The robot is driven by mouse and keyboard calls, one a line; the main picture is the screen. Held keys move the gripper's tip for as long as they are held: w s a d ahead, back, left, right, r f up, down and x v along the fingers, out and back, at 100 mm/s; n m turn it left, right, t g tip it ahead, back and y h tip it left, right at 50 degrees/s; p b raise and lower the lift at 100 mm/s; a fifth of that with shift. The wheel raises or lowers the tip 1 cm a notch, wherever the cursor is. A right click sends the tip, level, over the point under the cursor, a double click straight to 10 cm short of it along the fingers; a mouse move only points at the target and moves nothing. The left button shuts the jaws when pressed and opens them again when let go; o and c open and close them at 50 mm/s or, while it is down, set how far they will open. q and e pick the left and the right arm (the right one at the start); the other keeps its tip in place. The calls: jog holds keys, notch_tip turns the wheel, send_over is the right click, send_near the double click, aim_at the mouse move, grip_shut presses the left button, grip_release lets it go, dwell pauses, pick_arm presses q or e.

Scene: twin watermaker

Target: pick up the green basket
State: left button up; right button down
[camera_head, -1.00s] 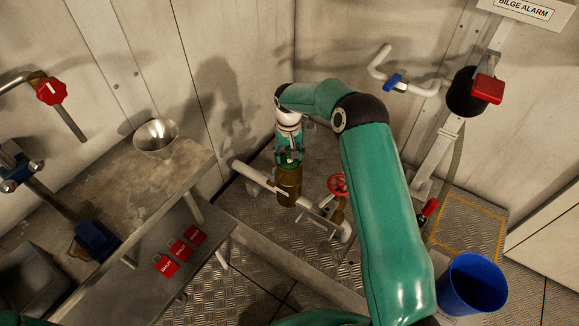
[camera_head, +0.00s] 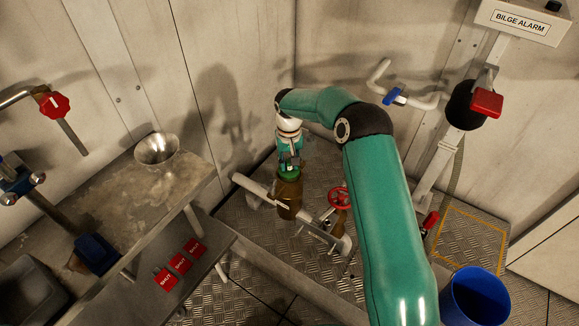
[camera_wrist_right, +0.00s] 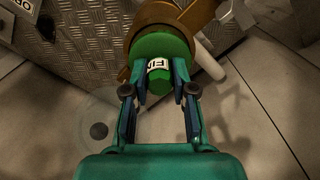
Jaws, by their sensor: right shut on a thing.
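The green basket (camera_head: 289,174) shows as a green round top at the mouth of a brown bronze housing (camera_head: 289,200). In the wrist view the basket (camera_wrist_right: 160,47) has a green rim and a white label with partly hidden letters. My right gripper (camera_head: 289,160) is above the housing, pointing down. In the wrist view its two fingers (camera_wrist_right: 160,78) are on either side of the labelled part and shut on it. The basket's lower part is hidden, and I cannot tell how far it sits inside the housing. My left gripper is not in view.
A red handwheel (camera_head: 340,198) and pipe (camera_head: 260,189) are beside the housing. A blue bucket (camera_head: 474,300) stands at lower right. A bench (camera_head: 110,205) with a metal funnel (camera_head: 157,149) and several red tags (camera_head: 180,263) is at left. Walls stand close behind.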

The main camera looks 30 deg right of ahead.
notch_tip(320, 180, up, 17)
jog(key=p, duration=0.2)
jog(key=shift+r, duration=0.2)
